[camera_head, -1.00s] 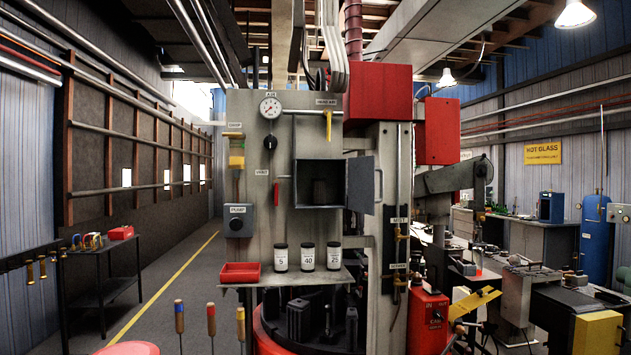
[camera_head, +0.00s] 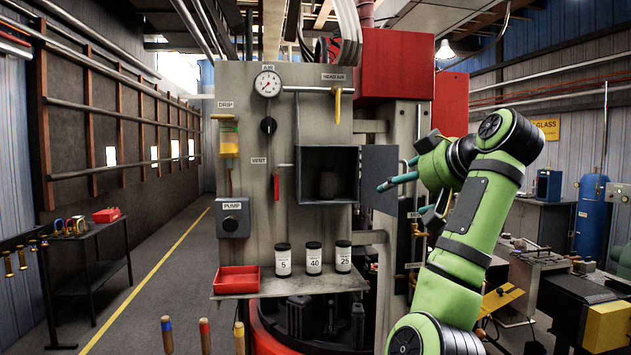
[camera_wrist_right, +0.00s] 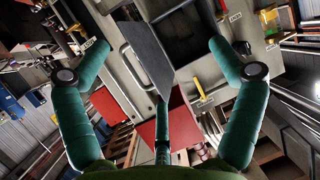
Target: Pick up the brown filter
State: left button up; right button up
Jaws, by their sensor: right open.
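A dark brownish cylinder (camera_head: 327,183), which looks like the brown filter, stands upright inside the open grey box (camera_head: 310,201) on the machine panel. Shadow hides its details. The box's door (camera_head: 379,168) hangs open to the right. My right gripper (camera_head: 400,186) is open and empty, just right of this door, with its fingers pointing left toward it. In the right wrist view the spread teal fingers (camera_wrist_right: 160,58) have the door (camera_wrist_right: 148,55) between them, and the dark box opening shows beyond it. My left gripper is not in view.
A shelf (camera_head: 290,288) below the box holds three labelled jars (camera_head: 314,258) and a red tray (camera_head: 237,280). A red lever (camera_head: 276,187) and a gauge (camera_head: 267,84) are left of the box. A yellow-handled valve (camera_head: 337,105) is above it.

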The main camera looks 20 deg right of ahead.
aim_at(326, 175)
jog(key=i, duration=0.95)
